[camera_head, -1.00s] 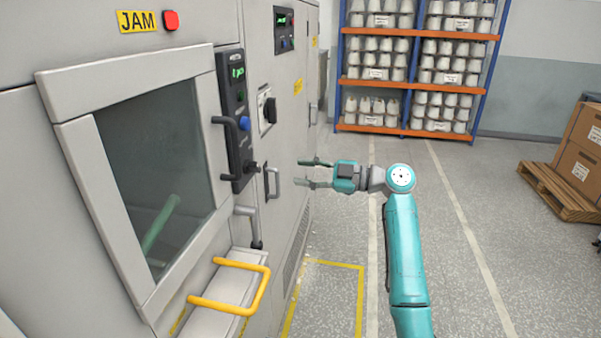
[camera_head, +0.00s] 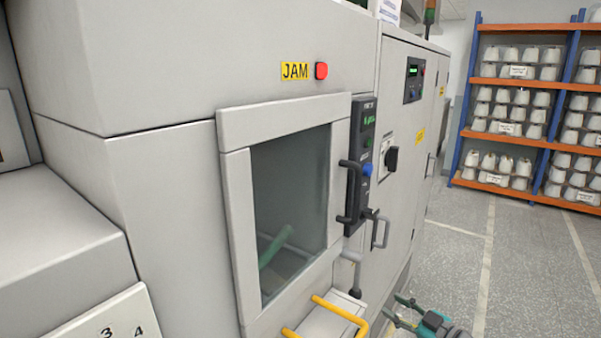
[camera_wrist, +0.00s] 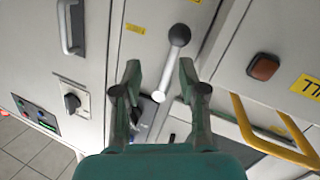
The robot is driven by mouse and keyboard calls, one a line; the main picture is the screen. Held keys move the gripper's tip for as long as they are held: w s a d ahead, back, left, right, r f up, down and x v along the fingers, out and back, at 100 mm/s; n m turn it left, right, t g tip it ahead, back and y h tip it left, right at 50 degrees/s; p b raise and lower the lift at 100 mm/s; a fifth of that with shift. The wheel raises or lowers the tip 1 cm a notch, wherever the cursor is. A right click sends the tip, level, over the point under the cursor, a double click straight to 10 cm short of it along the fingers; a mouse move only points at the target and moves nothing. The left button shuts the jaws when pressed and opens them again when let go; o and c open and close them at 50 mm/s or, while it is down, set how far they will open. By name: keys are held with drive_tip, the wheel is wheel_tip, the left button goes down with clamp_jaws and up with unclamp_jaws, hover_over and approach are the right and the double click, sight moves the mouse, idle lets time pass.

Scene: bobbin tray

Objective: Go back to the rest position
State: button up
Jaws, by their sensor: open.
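My gripper (camera_head: 393,308) shows at the bottom edge of the head view, in front of the machine's lower side. Its teal fingers are apart and hold nothing. Most of my arm is out of the frame. In the wrist view, the two fingers of my gripper (camera_wrist: 159,70) stand open. A grey lever with a dark ball end (camera_wrist: 179,35) shows between and beyond them. The fingers do not close on it; the exact gap is hard to tell.
The grey machine (camera_head: 180,200) fills the left and middle, with a window (camera_head: 290,200), a control panel (camera_head: 363,160) and a yellow handle (camera_head: 340,310) sticking out near my gripper. Shelves of bobbins (camera_head: 520,140) stand at the back right. Floor (camera_head: 530,260) is clear at right.

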drive_tip(key=s+a+f+m+h, duration=0.2)
drive_tip(key=s+f+m+h, duration=0.15)
drive_tip(key=s+f, duration=0.6)
drive_tip(key=s+a+f+m+h, duration=0.2)
drive_tip(key=s+f+m+h, duration=0.15)
drive_tip(key=s+f, duration=0.6)
drive_tip(key=s+r+m+h, duration=0.1)
drive_tip(key=s+m+h, duration=0.25)
drive_tip(key=s, duration=2.15)
drive_tip(key=s+a+r+t, duration=0.1)
drive_tip(key=s+r, duration=1)
drive_tip(key=shift+s+a+r+y, duration=0.15)
drive_tip(key=shift+s+a+y, duration=0.05)
drive_tip(key=shift+a+y, duration=0.15)
